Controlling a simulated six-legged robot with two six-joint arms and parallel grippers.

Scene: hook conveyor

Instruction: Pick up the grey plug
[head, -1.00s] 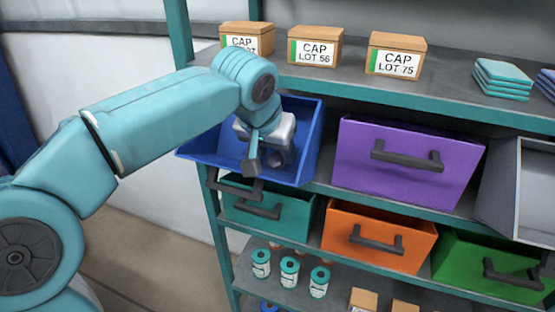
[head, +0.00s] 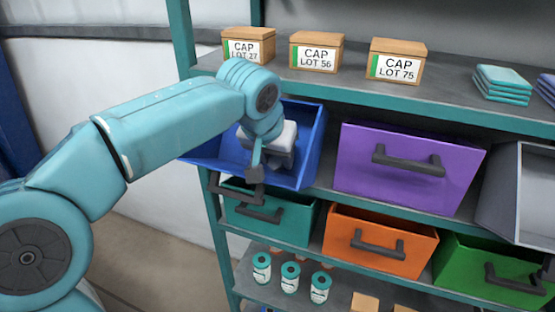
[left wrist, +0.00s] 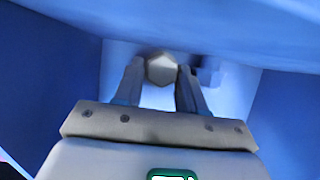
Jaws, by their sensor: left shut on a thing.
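The grey plug (left wrist: 160,68) shows in the left wrist view as a small, pale grey, faceted piece between my two fingers. My left gripper (left wrist: 159,84) is shut on it, one finger on each side. In the head view, my left gripper (head: 262,172) is down inside the open blue bin (head: 311,148) on the left of the shelf. The plug cannot be made out there, hidden by my wrist and fingers. My right gripper is in neither view.
Blue bin walls stand close around the gripper. A purple drawer (head: 400,195) is to the right, a grey bin (head: 510,215) beyond it. Teal (head: 290,229) and orange (head: 345,228) drawers sit below. The upper shelf (head: 300,80) carries labelled boxes (head: 317,51).

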